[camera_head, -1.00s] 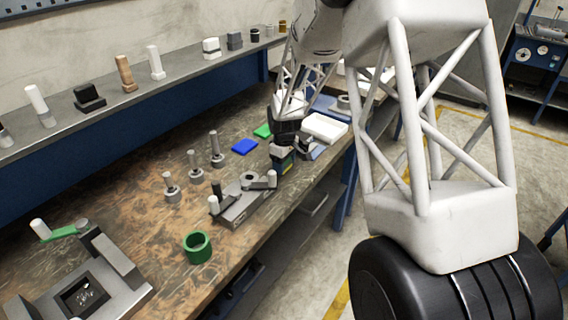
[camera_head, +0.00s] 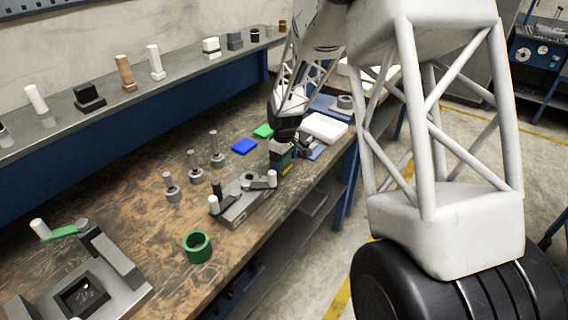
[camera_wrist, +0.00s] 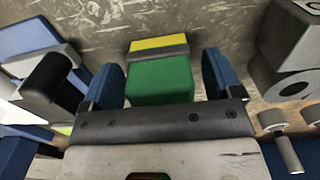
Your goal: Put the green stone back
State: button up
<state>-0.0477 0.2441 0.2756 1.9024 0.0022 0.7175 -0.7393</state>
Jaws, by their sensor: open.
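A green block with a yellow strip along its far edge (camera_wrist: 160,80), seemingly the green stone, lies between the fingers of my gripper (camera_wrist: 161,80) in the wrist view. The fingers have blue inner pads and stand apart, one on each side of the block; a narrow gap shows on both sides. In the head view my gripper (camera_head: 286,145) is low over the far part of the bench, and a little of the green and yellow block (camera_head: 285,163) shows beneath it. The gripper partly hides it there.
A flat green piece (camera_head: 263,131) and a flat blue piece (camera_head: 245,146) lie left of my gripper. A grey fixture (camera_head: 240,203) with posts is nearer. A white box (camera_head: 323,128) is right.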

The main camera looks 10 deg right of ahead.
notch_tip(320, 180, up, 11)
jog(key=shift+f, duration=0.2)
dwell(0.3)
dwell(0.5)
jog(key=shift+s+d+r, duration=0.1)
jog(key=shift+s+r, duration=0.25)
jog(key=shift+s, duration=0.05)
jog(key=s+d+r+m+t, duration=0.1)
jog(key=s+d+r+m, duration=0.15)
jog(key=s+r, duration=0.85)
jog(key=s+d+r+m+t, duration=0.15)
jog(key=s+m, duration=0.25)
jog(key=s, duration=1.6)
jog(key=s+m, duration=0.2)
jog(key=s, duration=1)
jog(key=shift+s+f+m, duration=0.25)
jog(key=shift+s+m, duration=0.1)
jog(key=shift+a, duration=0.1)
